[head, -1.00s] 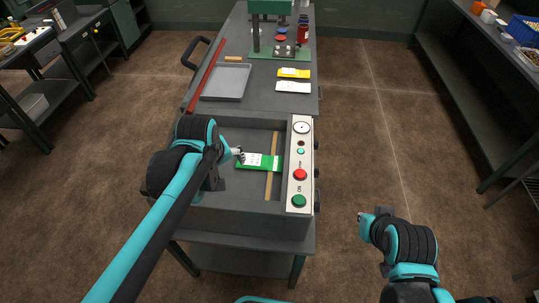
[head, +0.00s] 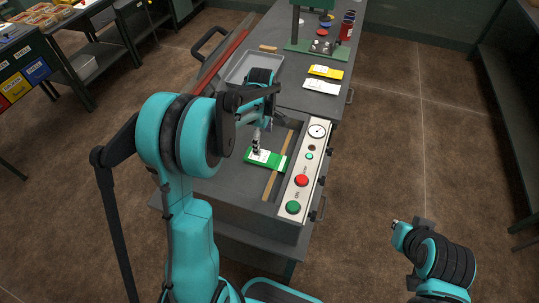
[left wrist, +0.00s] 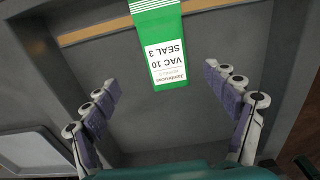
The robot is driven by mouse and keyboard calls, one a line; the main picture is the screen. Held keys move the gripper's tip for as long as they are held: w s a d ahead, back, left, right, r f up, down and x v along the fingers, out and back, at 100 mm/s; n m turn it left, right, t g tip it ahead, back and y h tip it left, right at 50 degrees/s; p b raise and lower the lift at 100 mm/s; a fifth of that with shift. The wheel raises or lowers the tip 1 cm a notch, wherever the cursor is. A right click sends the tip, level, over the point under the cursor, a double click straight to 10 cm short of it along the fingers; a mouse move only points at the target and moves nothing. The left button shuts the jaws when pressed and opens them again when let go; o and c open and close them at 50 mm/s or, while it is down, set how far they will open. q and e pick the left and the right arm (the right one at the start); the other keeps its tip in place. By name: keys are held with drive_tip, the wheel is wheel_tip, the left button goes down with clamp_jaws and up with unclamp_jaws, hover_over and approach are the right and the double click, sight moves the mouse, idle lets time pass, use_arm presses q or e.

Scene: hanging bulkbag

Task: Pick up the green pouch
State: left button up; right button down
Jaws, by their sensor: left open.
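The green pouch (head: 267,160) lies flat in the sunken bed of the grey machine (head: 227,187), with one end at the wooden strip (head: 278,165). In the left wrist view the pouch (left wrist: 160,52) shows a white label reading "VAC 10 SEAL 3". My left gripper (head: 257,143) is over the label end of the pouch in the head view. In the left wrist view its fingers (left wrist: 168,110) are spread wide, with the pouch's near end ahead between them and nothing held. My right arm is at the lower right; its gripper (head: 394,226) shows too little to judge its jaws.
The control panel (head: 304,171) with gauge and red and green buttons runs along the machine's right side. A grey tray (head: 245,67), yellow pouch (head: 326,72) and white pouch (head: 321,87) lie behind. A green press stand (head: 318,48) stands further back.

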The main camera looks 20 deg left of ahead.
sight(267, 159)
use_arm(q)
wheel_tip(267, 159, down, 2)
drive_tip(key=shift+s+a+f+b, duration=0.1)
drive_tip(key=shift+s+b, duration=0.05)
drive_tip(key=shift+b, duration=0.15)
drive_tip(key=f, duration=0.2)
drive_tip(key=f+b, duration=0.2)
drive_tip(key=f, duration=0.1)
drive_tip(key=shift+s+a+f, duration=0.15)
drive_tip(key=shift+s+f, duration=0.1)
drive_tip(key=shift+f, duration=0.05)
drive_tip(key=shift+r, duration=0.1)
drive_tip(key=c, duration=1.4)
